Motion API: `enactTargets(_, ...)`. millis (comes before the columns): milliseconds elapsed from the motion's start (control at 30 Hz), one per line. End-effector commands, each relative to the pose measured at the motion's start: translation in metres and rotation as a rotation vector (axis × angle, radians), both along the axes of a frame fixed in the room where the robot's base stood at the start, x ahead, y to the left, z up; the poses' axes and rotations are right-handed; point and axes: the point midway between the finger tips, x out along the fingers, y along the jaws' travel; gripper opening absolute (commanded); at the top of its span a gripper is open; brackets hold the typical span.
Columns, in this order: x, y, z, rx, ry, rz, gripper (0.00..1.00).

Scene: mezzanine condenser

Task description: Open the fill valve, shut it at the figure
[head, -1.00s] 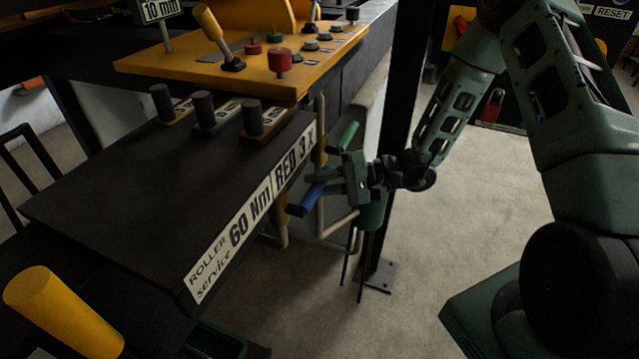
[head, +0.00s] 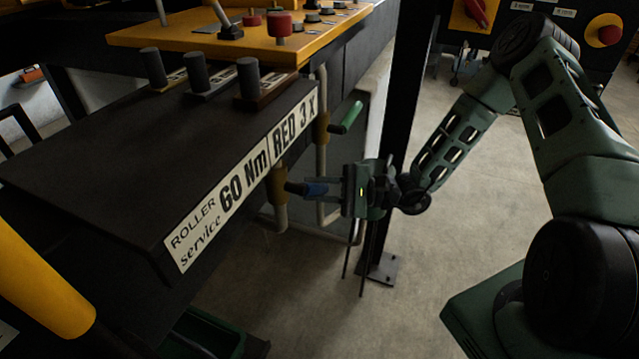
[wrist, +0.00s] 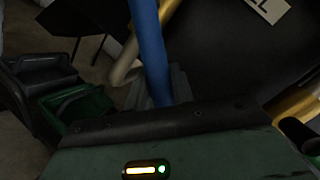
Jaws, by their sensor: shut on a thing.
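My gripper (head: 318,189) is shut on a blue lever handle (head: 296,188) below the edge of the dark shelf. The handle lies roughly level in the head view. In the wrist view the blue handle (wrist: 150,50) runs up from between my jaws, whose tips are partly hidden. A green lever handle (head: 346,118) on the pipework stands above and right of my gripper, apart from it. I cannot tell from the markings in view which handle is the fill valve. No gauge reading can be made out.
A shelf labelled "ROLLER service 60 Nm RED 3 X" (head: 120,185) is close left of my gripper. A yellow control panel (head: 200,38) is above. A dark post (head: 398,130) stands behind my wrist. Open floor (head: 480,200) lies right.

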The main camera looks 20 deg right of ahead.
Motion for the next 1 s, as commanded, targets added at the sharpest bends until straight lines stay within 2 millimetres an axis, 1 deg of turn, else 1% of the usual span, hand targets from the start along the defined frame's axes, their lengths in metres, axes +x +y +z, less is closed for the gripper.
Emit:
enactTargets(33, -0.003, 0.002, -0.006, 0.035, 0.036, -0.002, 0.00)
enactTargets(100, -0.006, 0.005, -0.010, 0.083, 0.084, -0.002, 0.00)
enactTargets(433, -0.022, 0.021, -0.024, 0.302, 0.303, -0.001, 0.00)
enactTargets(700, -0.034, 0.033, -0.030, 0.447, 0.450, 0.000, 0.00)
enactTargets(1000, -0.042, 0.041, -0.032, 0.539, 0.543, 0.000, 0.00)
